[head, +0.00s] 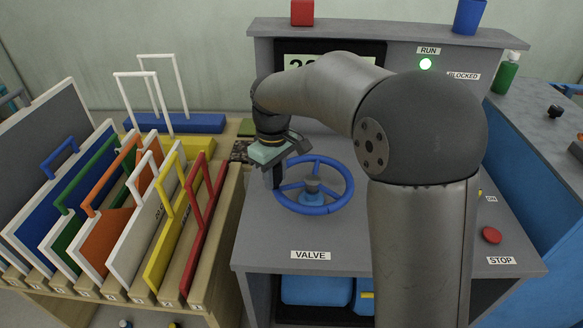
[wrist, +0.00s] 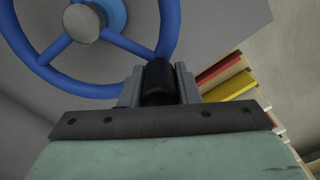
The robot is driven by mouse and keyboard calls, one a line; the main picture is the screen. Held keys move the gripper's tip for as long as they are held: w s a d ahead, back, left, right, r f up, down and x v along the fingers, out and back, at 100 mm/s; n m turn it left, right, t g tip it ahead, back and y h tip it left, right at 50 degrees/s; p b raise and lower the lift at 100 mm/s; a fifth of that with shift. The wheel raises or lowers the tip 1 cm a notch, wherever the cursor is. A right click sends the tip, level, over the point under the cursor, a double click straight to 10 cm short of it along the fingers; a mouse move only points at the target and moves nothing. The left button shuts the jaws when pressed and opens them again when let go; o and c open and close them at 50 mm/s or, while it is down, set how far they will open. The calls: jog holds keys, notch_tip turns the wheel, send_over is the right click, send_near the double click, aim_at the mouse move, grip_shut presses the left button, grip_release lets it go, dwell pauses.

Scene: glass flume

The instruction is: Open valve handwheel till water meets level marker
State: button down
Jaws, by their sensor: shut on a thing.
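The blue valve handwheel (head: 351,188) lies flat on the grey console top behind the VALVE label (head: 310,255). It has a blue rim, spokes and a grey hub cap. My gripper (head: 278,181) is at the wheel's left edge, pointing down. In the wrist view my gripper (wrist: 159,88) is shut on a black upright handle (wrist: 159,75) at the wheel rim (wrist: 170,30). The wheel's hub (wrist: 83,22) shows at the upper left there. Neither water nor a level marker can be seen in these views.
A display (head: 303,62) is mostly hidden by my arm. A red STOP button (head: 491,235) is at the console's right front. A rack of handled coloured panels (head: 104,240) stands close on the left. A green bottle (head: 506,75) stands back right.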

jog(key=shift+s, duration=0.15)
dwell(0.3)
jog(key=c, duration=1.1)
grip_release()
notch_tip(320, 180, up, 18)
jog(key=shift+f+p, duration=0.25)
jog(key=shift+p, duration=0.1)
jog(key=s+d+f+m, duration=0.5)
jog(key=s+d+f, duration=0.3)
jog(key=s+f, duration=0.2)
jog(key=s+d+f+m, duration=0.4)
jog(key=s+d+f, duration=0.5)
jog(key=s, duration=0.6)
jog(key=shift+f+m, duration=0.4)
jog(key=shift+f, duration=0.05)
dwell(1.5)
